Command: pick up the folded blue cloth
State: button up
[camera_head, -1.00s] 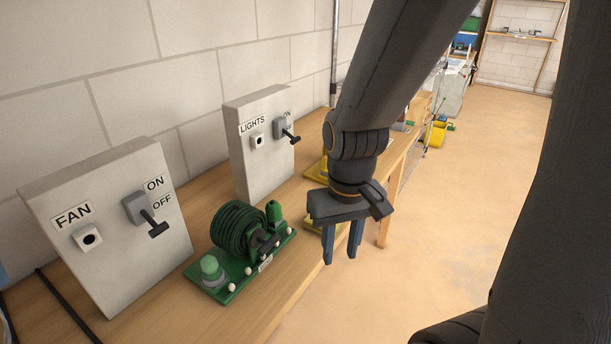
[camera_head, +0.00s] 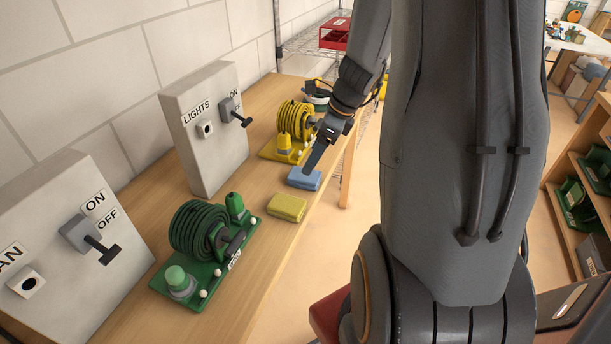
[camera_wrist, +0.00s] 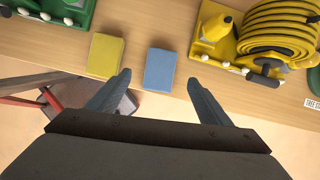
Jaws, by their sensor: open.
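The folded blue cloth (camera_head: 304,178) lies flat near the front edge of the wooden workbench (camera_head: 245,262), just right of a folded yellow cloth. My gripper (camera_head: 310,165) is above and close to it, and one finger hides part of it in the head view. In the wrist view the blue cloth (camera_wrist: 158,69) lies ahead of and between my two spread, empty fingers (camera_wrist: 160,90). I cannot tell how high the fingertips are above it.
The yellow cloth (camera_head: 287,207) lies close by, with a gap between. A yellow hose reel (camera_head: 295,122) stands behind the blue cloth and a green reel (camera_head: 205,235) nearer. A LIGHTS switch box (camera_head: 205,125) stands at the wall. The bench's front edge is close.

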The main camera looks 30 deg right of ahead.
aim_at(304, 178)
jog(key=shift+w+d+f+m, duration=0.15)
jog(key=shift+f+m, duration=0.15)
jog(key=shift+f, duration=0.1)
jog(key=shift+s+x, duration=0.15)
jog(key=shift+x, duration=1.6)
jog(key=shift+s+x, duration=0.1)
jog(key=shift+x, duration=1.65)
jog(key=shift+f, duration=0.1)
jog(key=shift+c, duration=0.5)
jog(key=c, duration=1)
